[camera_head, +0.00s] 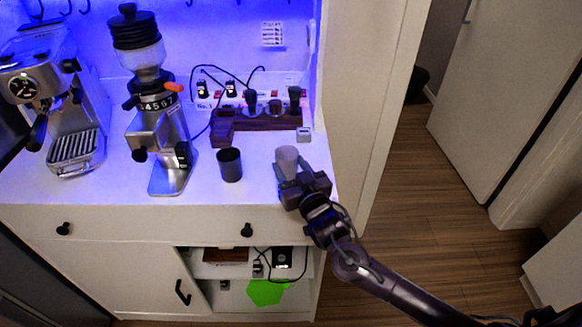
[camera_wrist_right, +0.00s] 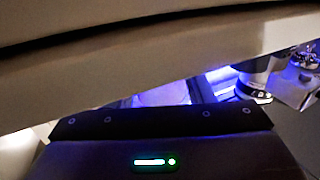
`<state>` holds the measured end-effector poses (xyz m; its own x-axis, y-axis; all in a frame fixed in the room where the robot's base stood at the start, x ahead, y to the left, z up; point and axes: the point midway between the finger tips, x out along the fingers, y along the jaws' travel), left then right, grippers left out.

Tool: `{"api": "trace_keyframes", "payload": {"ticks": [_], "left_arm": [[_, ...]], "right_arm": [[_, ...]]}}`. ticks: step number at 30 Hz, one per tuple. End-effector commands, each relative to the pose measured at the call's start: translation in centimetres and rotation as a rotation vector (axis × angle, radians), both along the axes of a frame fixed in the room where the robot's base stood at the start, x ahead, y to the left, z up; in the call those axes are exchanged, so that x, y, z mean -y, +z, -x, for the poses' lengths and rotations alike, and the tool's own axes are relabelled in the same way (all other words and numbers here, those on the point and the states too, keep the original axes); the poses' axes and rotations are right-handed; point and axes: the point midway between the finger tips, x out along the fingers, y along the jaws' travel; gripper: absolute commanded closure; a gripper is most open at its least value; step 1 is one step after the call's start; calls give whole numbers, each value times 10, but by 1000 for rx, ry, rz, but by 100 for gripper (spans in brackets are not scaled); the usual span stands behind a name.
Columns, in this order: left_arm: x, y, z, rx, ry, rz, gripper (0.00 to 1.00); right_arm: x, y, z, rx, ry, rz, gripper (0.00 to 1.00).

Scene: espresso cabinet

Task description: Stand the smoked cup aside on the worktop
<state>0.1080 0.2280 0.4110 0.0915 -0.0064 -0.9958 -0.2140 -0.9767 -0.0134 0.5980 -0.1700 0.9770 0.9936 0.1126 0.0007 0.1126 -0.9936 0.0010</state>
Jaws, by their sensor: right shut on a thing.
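A pale grey, see-through cup (camera_head: 287,160), which looks like the smoked cup, is at the right front of the white worktop (camera_head: 110,190). My right gripper (camera_head: 289,179) is shut on it from the front right. The cup looks about upright; I cannot tell whether its base touches the worktop, as the gripper hides its lower part. In the right wrist view the dark gripper body (camera_wrist_right: 160,150) fills the bottom, and the cup cannot be made out clearly. My left gripper is not in view.
A dark cup (camera_head: 230,165) stands left of the held cup. The grinder (camera_head: 160,130) and espresso machine (camera_head: 60,95) stand farther left. A dark wooden stand (camera_head: 250,123) and small grey block (camera_head: 304,135) are behind. The cabinet's side panel (camera_head: 360,110) rises at the right.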

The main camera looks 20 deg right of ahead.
Motion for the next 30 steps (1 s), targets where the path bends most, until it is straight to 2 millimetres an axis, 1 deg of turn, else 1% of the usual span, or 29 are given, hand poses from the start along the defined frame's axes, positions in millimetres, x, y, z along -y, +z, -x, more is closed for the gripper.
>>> {"api": "trace_keyframes", "payload": {"ticks": [2, 3, 7, 14, 17, 19, 23, 30], "left_arm": [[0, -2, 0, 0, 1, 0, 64], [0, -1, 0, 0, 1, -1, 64], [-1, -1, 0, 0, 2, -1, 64], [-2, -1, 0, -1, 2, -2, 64], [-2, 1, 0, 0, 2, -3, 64], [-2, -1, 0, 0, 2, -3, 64], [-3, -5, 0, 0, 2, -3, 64], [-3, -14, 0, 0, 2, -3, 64]], "right_arm": [[0, -3, 0, 0, 0, 0, 75], [0, -3, 0, 0, 0, 0, 48], [0, -2, 0, -1, 0, 0, 31], [0, -2, 0, -1, 0, 0, 31], [0, 1, 0, 0, 0, 1, 31], [1, -1, 5, -2, 1, 0, 31], [2, -3, 25, -4, 2, -1, 31], [8, -3, 75, -5, 2, 1, 31]]}}
